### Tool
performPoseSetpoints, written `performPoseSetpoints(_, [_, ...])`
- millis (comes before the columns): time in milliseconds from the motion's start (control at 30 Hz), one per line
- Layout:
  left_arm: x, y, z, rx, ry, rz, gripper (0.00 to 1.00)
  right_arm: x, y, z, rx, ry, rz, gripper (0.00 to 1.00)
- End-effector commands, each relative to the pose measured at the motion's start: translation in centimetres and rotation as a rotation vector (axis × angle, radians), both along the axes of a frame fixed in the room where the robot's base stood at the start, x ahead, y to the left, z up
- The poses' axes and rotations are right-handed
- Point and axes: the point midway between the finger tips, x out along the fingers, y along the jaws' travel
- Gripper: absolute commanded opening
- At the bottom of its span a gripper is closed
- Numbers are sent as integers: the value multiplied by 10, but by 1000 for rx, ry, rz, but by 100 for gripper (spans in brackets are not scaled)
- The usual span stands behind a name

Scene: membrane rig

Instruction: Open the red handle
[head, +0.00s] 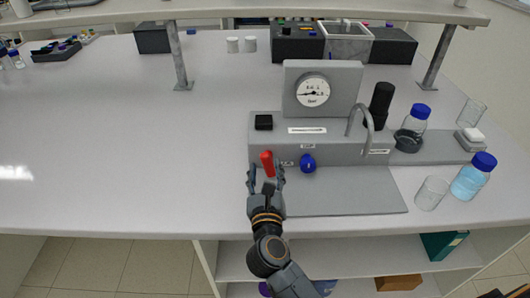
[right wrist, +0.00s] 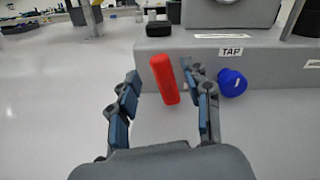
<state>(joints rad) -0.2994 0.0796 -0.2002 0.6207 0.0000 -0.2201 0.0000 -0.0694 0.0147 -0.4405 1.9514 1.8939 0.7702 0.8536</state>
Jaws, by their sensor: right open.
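The red handle (head: 267,163) sticks out from the front of the grey rig (head: 330,130), left of a blue knob (head: 308,163). In the right wrist view the red handle (right wrist: 165,79) is tilted slightly and lies between my two fingers, nearer the right one. My right gripper (head: 266,180) is open around the handle's near side; I see a gap between the left finger and the handle. Whether the right finger touches it I cannot tell. The blue knob (right wrist: 232,83) is just right of my right finger, under a label reading TAP. My left gripper is not in view.
A gauge (head: 313,92) and a curved metal spout (head: 360,118) stand on the rig. An empty beaker (head: 431,193) and a blue-capped bottle (head: 470,180) stand at the right. The bench (head: 130,150) left of the rig is clear. A shelf on posts spans the back.

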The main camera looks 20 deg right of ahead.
Motion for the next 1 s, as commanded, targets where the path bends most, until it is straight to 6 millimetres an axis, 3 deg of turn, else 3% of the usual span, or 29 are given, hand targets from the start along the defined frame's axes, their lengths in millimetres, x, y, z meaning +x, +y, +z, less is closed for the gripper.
performPoseSetpoints(100, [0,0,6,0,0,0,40,22,-6,2,-5,-2,1,49])
performPoseSetpoints(300, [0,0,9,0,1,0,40,45,-12,0,-3,0,1,49])
performPoseSetpoints(667, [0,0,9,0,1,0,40,50,-14,0,-2,0,2,49])
performPoseSetpoints(767, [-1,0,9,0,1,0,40,50,-14,0,-2,0,1,35])
performPoseSetpoints(933, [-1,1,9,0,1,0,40,50,-14,-1,-2,0,2,0])
performPoseSetpoints(1000, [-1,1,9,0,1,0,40,50,-14,-1,-2,0,2,0])
